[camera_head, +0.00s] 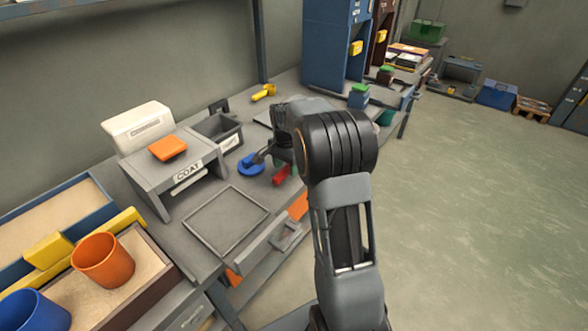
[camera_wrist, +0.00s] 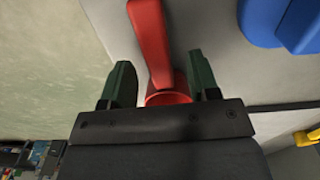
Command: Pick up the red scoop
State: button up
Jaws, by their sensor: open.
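The red scoop (camera_wrist: 152,42) lies on the grey bench top. In the wrist view its long red handle runs up to the top edge, and its round cup sits low between my fingers, partly hidden by the gripper body. In the head view a small red part of it (camera_head: 281,175) shows near the bench's front edge, the rest hidden by my arm. My gripper (camera_wrist: 160,82) is open, with one green-grey finger on each side of the scoop and gaps between. I cannot tell its exact height above the bench.
A blue round item (camera_head: 250,164) lies just left of the scoop. A grey bin (camera_head: 220,134), a yellow scoop (camera_head: 263,92) and a grey stand labelled COAT (camera_head: 188,172) are on the bench. An empty square frame (camera_head: 225,222) lies in front. Open floor is on the right.

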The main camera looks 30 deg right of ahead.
jog(key=shift+f, duration=1.15)
jog(key=shift+c, duration=0.2)
grip_shut()
jog(key=shift+r, duration=0.15)
